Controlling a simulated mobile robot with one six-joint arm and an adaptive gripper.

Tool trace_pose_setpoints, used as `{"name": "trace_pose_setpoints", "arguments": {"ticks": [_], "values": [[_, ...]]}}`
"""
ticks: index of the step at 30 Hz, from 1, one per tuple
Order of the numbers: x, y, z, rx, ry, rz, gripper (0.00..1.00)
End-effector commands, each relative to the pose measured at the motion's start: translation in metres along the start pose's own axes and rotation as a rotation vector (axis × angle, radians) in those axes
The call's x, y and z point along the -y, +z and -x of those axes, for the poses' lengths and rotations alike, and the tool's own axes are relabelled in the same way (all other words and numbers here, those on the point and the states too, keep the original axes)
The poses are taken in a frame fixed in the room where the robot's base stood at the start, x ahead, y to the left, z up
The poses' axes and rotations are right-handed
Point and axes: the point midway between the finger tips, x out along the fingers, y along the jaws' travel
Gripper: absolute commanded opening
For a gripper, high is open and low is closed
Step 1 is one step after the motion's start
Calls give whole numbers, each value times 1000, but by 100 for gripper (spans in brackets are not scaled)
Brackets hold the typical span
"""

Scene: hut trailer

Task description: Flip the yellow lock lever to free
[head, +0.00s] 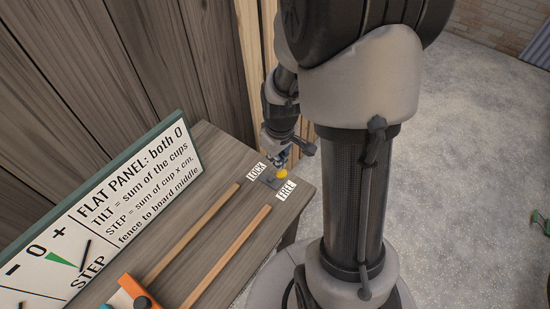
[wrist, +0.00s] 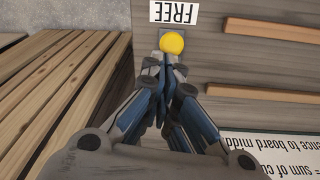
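The lock lever's round yellow knob (head: 282,174) is near the right end of the wooden bench, between the white LOCK label (head: 256,171) and the white FREE label (head: 287,189). The wrist view shows the knob (wrist: 171,43) just beyond my fingertips, close to the upside-down FREE label (wrist: 173,12). My gripper (wrist: 171,67) points down at the lever from the LOCK side, its fingers drawn together. In the head view my gripper (head: 279,160) is right behind the knob. Whether the fingertips touch the lever is unclear, and its stem is mostly hidden.
Two wooden strips (head: 228,256) run along the bench (head: 225,150). A sign board (head: 100,205) with a scale stands at the left, beside an orange part (head: 130,290). A plank wall rises behind. The floor at the right is mostly open.

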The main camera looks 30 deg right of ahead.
Motion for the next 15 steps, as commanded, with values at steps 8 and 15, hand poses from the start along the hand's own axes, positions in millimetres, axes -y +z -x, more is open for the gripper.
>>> {"name": "trace_pose_setpoints", "arguments": {"ticks": [8,15], "values": [[4,15,-8,35,-16,3,0],[4,15,-8,36,-16,3,0]]}}
